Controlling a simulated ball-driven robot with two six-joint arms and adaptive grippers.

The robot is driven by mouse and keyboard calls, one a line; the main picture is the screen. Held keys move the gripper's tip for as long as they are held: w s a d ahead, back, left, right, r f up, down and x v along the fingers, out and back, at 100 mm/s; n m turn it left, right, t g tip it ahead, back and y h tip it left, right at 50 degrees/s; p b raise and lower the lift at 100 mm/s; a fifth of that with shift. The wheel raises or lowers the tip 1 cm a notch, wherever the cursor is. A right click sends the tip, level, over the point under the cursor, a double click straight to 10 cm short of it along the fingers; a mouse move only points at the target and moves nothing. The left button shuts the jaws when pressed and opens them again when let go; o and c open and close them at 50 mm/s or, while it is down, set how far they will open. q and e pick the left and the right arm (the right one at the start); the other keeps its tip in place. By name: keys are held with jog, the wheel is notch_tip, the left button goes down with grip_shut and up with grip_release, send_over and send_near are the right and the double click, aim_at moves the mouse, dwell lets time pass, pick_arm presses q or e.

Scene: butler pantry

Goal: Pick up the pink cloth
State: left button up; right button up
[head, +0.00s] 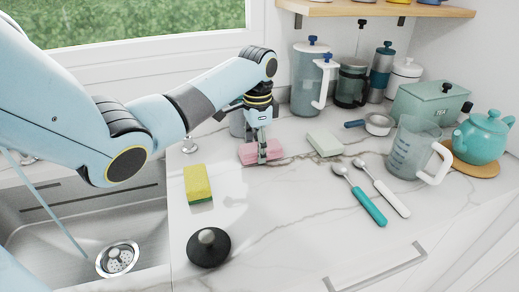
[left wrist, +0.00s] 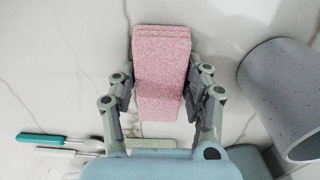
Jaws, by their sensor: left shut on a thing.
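The pink cloth (head: 246,153) is a folded, thick block on the marble counter at the back, near the window wall. My left gripper (head: 263,154) reaches down over it from the left, with its fingers on both sides of the cloth. In the left wrist view the cloth (left wrist: 161,72) lies between the two fingers of the left gripper (left wrist: 163,105), which are shut on it. The cloth looks at or close to the counter surface; I cannot tell whether it is lifted. My right gripper is not in view.
A grey cup (left wrist: 285,100) stands close beside the left gripper. A yellow sponge (head: 197,183), a pale green block (head: 325,143), two spoons and a black lid (head: 208,247) lie around. The sink (head: 75,230) is at left; pitchers and a teal teapot (head: 483,137) stand at right.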

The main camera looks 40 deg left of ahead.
pick_arm(q)
jog(key=shift+r, duration=0.15)
jog(key=shift+w+r, duration=0.1)
jog(key=shift+r, duration=0.15)
jog(key=r, duration=0.2)
jog(key=d+r, duration=0.1)
jog(key=shift+r, duration=0.35)
jog(key=s+d+r+p, duration=0.2)
jog(key=d+r, duration=0.4)
jog(key=d, duration=0.4)
jog(key=shift+d+r+p, duration=0.25)
jog(key=shift+p, duration=0.6)
jog(key=o, duration=0.6)
jog(key=c, duration=0.5)
